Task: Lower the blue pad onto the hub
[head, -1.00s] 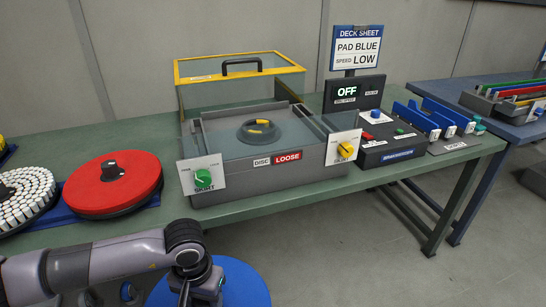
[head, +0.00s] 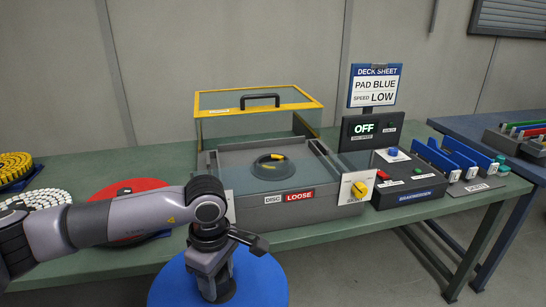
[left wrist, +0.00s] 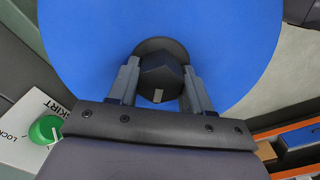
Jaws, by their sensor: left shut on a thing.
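The blue pad (head: 262,283) is a wide round disc at the bottom of the head view, in front of the bench. It fills the top of the left wrist view (left wrist: 85,45). My left gripper (head: 222,286) is shut on the pad's dark central knob (left wrist: 160,75), with one finger on each side. The hub (head: 268,167) is a dark round piece with a yellow part inside the grey machine (head: 270,214). The pad is apart from the hub, nearer to me. The machine's sign reads DISC LOOSE. My right gripper is not in view.
The yellow-edged clear hood (head: 258,100) is at the machine's back. The red pad (head: 130,190) lies left, partly behind my arm. The display (head: 364,128) reads OFF.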

